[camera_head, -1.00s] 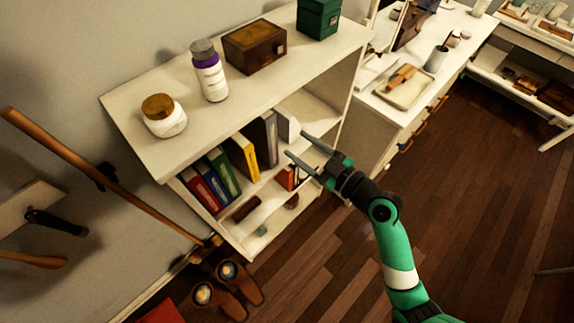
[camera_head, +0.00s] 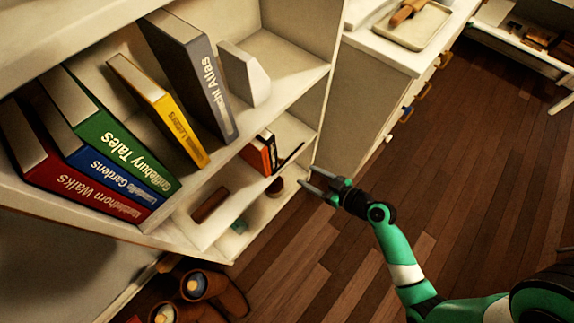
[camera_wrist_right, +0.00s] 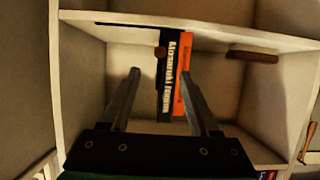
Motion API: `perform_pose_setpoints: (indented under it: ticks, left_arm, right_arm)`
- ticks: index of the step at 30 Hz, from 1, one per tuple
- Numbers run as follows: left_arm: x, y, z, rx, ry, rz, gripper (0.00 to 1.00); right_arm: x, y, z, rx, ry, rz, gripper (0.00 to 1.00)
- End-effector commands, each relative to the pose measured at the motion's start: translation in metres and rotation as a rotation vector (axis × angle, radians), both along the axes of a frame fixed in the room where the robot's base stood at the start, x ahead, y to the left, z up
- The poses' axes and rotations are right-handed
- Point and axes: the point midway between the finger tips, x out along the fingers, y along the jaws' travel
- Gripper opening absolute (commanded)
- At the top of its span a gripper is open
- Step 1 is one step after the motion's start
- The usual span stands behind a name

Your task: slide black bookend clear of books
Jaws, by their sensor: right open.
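A black book (camera_wrist_right: 165,85) and an orange book (camera_wrist_right: 187,70) stand together in a lower bay of the white shelf unit; they also show small in the head view (camera_head: 258,153). A thin dark strip beside them (camera_head: 291,155) looks like the black bookend; a dark line (camera_wrist_right: 125,25) beside the books in the wrist view may be the same piece. My right gripper (camera_head: 306,176) is open and empty, just outside the shelf front. In the wrist view its fingers (camera_wrist_right: 160,73) point toward the books, which show between them. My left gripper is not in view.
Above stand red (camera_head: 75,185), blue (camera_head: 118,172), green (camera_head: 115,135), yellow (camera_head: 165,110) and grey books (camera_head: 190,65), with a white block (camera_head: 243,75) beside them. A brown bar (camera_head: 210,205) and round brown piece (camera_head: 275,187) lie low. Shoes (camera_head: 205,285) stand on the floor.

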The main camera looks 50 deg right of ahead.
Motion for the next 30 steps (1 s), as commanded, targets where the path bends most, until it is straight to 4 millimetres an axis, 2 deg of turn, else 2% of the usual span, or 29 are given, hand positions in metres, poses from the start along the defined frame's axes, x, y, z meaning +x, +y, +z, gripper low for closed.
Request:
perform_pose_setpoints:
  ticks: [9,12,18,25,30]
  left_arm:
    - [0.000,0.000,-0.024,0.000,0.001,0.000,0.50]
    - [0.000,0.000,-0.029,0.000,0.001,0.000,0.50]
    - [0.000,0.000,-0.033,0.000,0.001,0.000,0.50]
    - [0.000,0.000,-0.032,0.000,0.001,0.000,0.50]
    - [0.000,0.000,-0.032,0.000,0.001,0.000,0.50]
  right_arm:
    - [0.065,0.002,-0.029,-0.002,-0.004,0.004,0.62]
    - [0.081,0.002,-0.035,-0.002,-0.004,0.003,0.62]
    - [0.096,0.002,-0.039,-0.002,-0.003,0.001,0.62]
    - [0.097,0.002,-0.039,-0.001,-0.003,0.000,0.62]
    - [0.096,0.002,-0.039,-0.001,-0.003,0.000,0.31]
